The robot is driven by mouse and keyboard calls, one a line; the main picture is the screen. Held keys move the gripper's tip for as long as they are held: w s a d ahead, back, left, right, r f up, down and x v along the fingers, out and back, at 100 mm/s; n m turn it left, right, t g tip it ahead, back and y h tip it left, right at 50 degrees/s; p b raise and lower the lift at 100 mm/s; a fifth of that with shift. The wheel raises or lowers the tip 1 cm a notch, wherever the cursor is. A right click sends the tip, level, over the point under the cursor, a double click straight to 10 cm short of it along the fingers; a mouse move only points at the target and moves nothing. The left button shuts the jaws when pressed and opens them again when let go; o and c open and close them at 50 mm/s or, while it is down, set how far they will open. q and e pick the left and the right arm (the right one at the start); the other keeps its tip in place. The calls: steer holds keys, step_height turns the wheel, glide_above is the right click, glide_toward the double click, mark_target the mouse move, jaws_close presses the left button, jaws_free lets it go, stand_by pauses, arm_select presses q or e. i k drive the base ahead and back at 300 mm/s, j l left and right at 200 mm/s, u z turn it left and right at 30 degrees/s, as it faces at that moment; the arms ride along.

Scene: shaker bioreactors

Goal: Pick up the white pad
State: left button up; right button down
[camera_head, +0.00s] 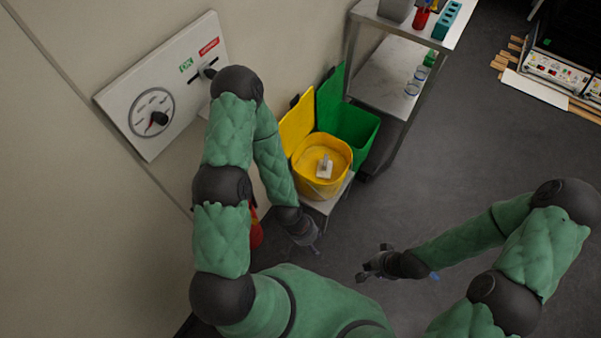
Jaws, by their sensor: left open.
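My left gripper (314,246) is open, pointing down, below and apart from the yellow bin in the picture. Nothing shows between its fingers. My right gripper (366,264) is further right over the floor, with its fingers spread and seemingly empty.
A green bin (357,125) with a raised lid stands beside the yellow bin. A metal shelf (388,75) stands behind them. A white panel with a dial (152,112) is on the left wall. Equipment (560,75) is at far right. The middle floor is clear.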

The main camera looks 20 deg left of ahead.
mark_target(325, 167)
steer(key=k+l+u, duration=0.1)
steer(key=u, duration=0.25)
steer(key=k+l+u, duration=0.15)
steer(key=l+u, duration=0.2)
steer(key=i+j+z, duration=0.1)
steer(key=i+z, duration=0.15)
steer(key=i, duration=0.85)
